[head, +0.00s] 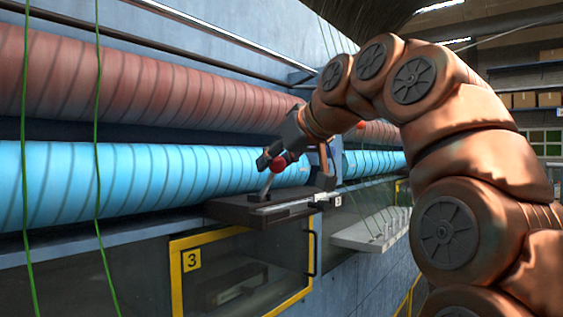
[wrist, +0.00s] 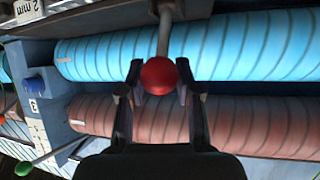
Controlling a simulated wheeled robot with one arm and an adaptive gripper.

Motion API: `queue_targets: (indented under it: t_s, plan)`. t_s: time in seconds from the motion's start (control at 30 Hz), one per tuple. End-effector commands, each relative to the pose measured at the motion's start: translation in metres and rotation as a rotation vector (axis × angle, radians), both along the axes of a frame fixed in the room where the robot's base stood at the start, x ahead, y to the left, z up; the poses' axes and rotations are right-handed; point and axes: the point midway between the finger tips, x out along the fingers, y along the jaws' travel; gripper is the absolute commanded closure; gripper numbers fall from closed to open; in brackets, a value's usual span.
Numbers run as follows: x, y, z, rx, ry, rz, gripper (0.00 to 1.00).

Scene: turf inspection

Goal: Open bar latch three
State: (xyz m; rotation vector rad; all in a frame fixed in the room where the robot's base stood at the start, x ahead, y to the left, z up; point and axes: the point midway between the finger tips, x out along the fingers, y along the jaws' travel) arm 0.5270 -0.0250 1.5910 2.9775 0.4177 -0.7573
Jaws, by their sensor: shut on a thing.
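A red ball knob (head: 279,165) tops a thin metal lever (head: 266,187), which rises at a tilt from a dark latch plate (head: 228,211). A small tag with a 3 (head: 338,201) sits at the plate's right end. My gripper (head: 282,162) comes from the upper right and is shut on the red ball. In the wrist view the red ball (wrist: 158,75) sits between the two fingertips of my gripper (wrist: 159,77), and the lever's shaft (wrist: 164,32) runs up from it. The lever's foot is out of the wrist view.
A yellow-framed glass door (head: 177,283) marked 3 is below the plate. Blue (head: 130,175) and red-brown (head: 150,92) rolls lie behind. Green cords (head: 98,150) hang at the left. The wrist view shows a blue knob (wrist: 38,85) and a green knob (wrist: 23,168) at the left.

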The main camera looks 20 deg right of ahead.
Motion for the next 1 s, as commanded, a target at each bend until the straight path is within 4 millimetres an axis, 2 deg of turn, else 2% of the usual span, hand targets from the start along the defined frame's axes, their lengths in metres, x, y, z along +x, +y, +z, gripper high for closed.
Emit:
queue_targets:
  t_s: [0.27, 1.0]
  plan:
    - [0.0126, 0.0104, 0.0037, 0.000, 0.004, 0.007, 1.00]
    - [0.0132, 0.0127, -0.0004, -0.001, 0.013, 0.011, 1.00]
